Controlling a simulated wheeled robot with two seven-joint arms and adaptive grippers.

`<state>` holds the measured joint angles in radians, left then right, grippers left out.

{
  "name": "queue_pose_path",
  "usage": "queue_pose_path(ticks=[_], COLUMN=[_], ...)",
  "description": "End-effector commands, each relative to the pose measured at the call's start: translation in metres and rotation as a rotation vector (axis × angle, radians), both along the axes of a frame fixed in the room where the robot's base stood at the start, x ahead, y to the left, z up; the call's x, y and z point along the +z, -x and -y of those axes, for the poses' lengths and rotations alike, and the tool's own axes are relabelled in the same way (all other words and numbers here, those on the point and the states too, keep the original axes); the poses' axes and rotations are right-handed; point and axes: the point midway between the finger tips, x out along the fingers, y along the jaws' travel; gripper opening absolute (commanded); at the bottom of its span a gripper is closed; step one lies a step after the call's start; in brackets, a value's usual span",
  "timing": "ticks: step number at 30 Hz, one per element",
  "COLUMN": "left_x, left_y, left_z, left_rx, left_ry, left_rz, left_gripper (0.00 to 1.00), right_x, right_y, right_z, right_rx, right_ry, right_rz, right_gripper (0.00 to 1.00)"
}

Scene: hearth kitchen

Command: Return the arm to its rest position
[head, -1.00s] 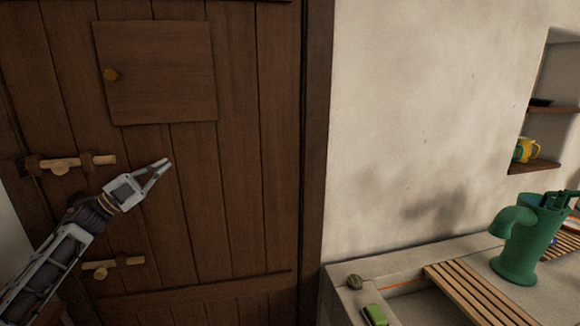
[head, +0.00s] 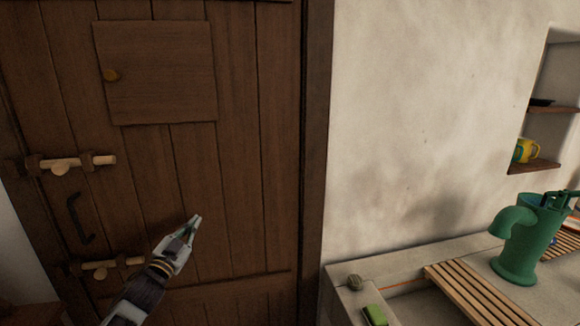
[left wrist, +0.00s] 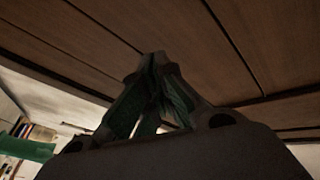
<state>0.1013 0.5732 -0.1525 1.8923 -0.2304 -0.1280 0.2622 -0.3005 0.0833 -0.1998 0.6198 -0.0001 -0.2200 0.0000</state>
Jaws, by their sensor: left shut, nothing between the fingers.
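My left gripper (head: 194,223) is in front of the lower part of the wooden door (head: 240,180) in the head view, its fingers pointing up and to the right. The fingers are shut with nothing between them. In the left wrist view the fingertips (left wrist: 156,62) of the left gripper come together, with the door's dark planks beyond. The gripper appears apart from the door and its hardware. My right gripper is not in view.
The door has an upper wooden bolt (head: 64,163), a lower bolt (head: 106,265), a black handle (head: 80,218) and a small hatch (head: 160,75). To the right, a stone counter (head: 345,300) holds a green pump (head: 522,245), a slatted rack (head: 470,295) and a green sponge (head: 375,315).

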Motion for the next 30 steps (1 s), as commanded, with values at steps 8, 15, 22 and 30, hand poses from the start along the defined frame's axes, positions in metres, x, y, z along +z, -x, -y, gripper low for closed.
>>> queue_pose_path(ticks=[8,15,22,30], left_x=[-0.066,-0.12,-0.167,-0.213], left_y=[0.031,0.068,0.115,0.182], left_z=[0.01,0.018,0.027,0.04], left_rx=[0.107,0.19,0.255,0.315], left_ry=[0.073,0.122,0.16,0.191], left_rz=[-0.218,-0.423,-0.629,-0.883], left_gripper=[0.0,0.0,0.0,0.0], right_x=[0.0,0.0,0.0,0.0], right_y=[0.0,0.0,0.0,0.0], right_z=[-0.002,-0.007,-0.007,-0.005], right_rx=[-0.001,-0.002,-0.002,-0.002], right_ry=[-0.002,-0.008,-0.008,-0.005], right_rz=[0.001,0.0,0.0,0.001], right_gripper=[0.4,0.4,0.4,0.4])
